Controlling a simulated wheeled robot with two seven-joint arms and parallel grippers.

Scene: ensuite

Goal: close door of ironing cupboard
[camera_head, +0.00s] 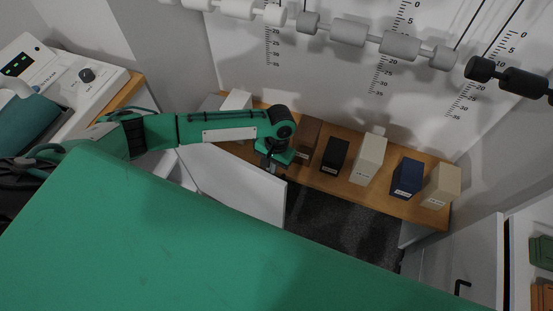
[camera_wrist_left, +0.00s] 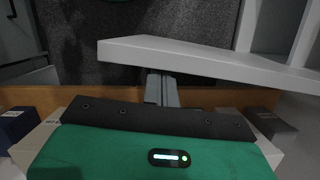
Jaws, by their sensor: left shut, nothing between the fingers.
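A white door panel (camera_head: 243,185), likely the ironing cupboard's, stands open below the wooden shelf in the head view. Its top edge runs from upper left to lower right, with dark floor to its right. In the left wrist view the door's pale edge (camera_wrist_left: 205,59) crosses the upper middle. My left gripper (camera_head: 270,172) points down beside the door's top edge, close to the shelf front. Its shut, empty fingers (camera_wrist_left: 161,88) are right by the door edge in the wrist view; I cannot tell whether they touch. My right gripper is not in view.
A wooden shelf (camera_head: 325,181) holds several boxes, including a black one (camera_head: 335,156) and a navy one (camera_head: 407,178). Dark carpet (camera_head: 345,230) lies open beyond the door. A grey cabinet front with a black handle (camera_head: 462,287) stands at right. A white appliance (camera_head: 58,75) is at left.

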